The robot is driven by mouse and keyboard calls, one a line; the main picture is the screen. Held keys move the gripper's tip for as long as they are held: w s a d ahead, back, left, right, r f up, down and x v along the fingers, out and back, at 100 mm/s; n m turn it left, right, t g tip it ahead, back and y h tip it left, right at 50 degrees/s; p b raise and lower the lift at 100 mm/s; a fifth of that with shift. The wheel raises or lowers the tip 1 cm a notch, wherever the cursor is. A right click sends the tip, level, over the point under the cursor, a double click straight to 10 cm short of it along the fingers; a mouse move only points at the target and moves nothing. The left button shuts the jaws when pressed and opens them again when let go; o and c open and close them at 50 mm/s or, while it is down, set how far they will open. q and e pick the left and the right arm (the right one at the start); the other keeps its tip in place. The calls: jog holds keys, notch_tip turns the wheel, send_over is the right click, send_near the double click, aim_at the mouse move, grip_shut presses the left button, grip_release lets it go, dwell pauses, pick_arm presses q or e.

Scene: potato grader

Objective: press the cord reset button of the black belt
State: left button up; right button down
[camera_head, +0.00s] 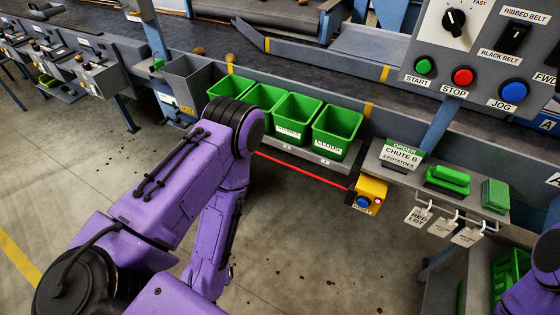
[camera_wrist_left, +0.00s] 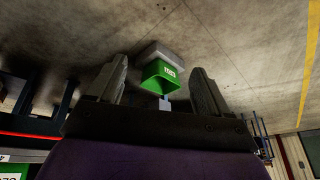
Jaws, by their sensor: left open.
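A yellow cord switch box (camera_head: 370,190) hangs under the grading shelf, right of the green bins. A blue button (camera_head: 363,202) shows on its front, and small lettering there is too small to read. A taut red cord (camera_head: 300,171) runs left from the box below the bins and passes behind my left arm. My left gripper (camera_wrist_left: 159,68) shows in the left wrist view with its two fingers apart and nothing between them; it points over the concrete floor. In the head view it is hidden or out of frame. My right gripper is out of view.
Several green bins (camera_head: 338,121) stand along the shelf. A control panel (camera_head: 475,55) with start, stop and jog buttons is at upper right. Tags (camera_head: 418,216) hang from hooks beside an order sign (camera_head: 402,153). The floor (camera_head: 310,240) below the box is clear.

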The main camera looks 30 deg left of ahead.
pick_arm(q)
grip_shut()
dwell(1.8)
